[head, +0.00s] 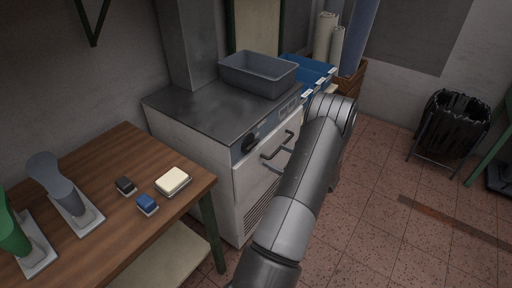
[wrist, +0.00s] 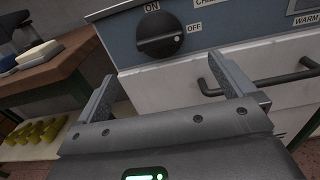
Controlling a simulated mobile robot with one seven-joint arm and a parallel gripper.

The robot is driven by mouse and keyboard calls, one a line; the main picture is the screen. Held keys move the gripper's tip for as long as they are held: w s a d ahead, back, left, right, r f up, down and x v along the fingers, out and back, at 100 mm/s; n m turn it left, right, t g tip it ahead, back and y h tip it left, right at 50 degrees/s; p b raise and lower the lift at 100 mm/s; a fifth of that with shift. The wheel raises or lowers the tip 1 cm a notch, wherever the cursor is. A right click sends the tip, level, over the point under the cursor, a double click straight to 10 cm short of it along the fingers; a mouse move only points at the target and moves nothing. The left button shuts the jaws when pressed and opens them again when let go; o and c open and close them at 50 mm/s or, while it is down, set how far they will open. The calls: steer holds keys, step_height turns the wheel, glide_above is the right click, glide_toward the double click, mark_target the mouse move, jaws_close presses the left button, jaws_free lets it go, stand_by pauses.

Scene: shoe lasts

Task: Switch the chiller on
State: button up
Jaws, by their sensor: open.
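The chiller is a white cabinet (head: 190,140) with a dark metal top and a blue control strip, in the middle of the head view. Its black rotary knob (head: 250,142) sits on the strip at the left. In the wrist view the knob (wrist: 159,35) shows close, with ON printed above it and OFF at its right. A pale dot on the knob lies at its right side, towards OFF. My gripper (wrist: 172,86) is open and empty, its fingers apart below the knob and not touching it. In the head view my arm hides the gripper.
A bar handle (head: 277,146) sticks out from the chiller front, right of the knob. A grey bin (head: 258,75) stands on the chiller top. A wooden table (head: 110,170) with shoe lasts and small blocks stands at the left. Floor at right is open before a black waste bin (head: 450,125).

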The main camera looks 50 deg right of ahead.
mark_target(254, 146)
steer(key=w, duration=1)
steer(key=shift+w, duration=0.3)
steer(key=c, duration=1)
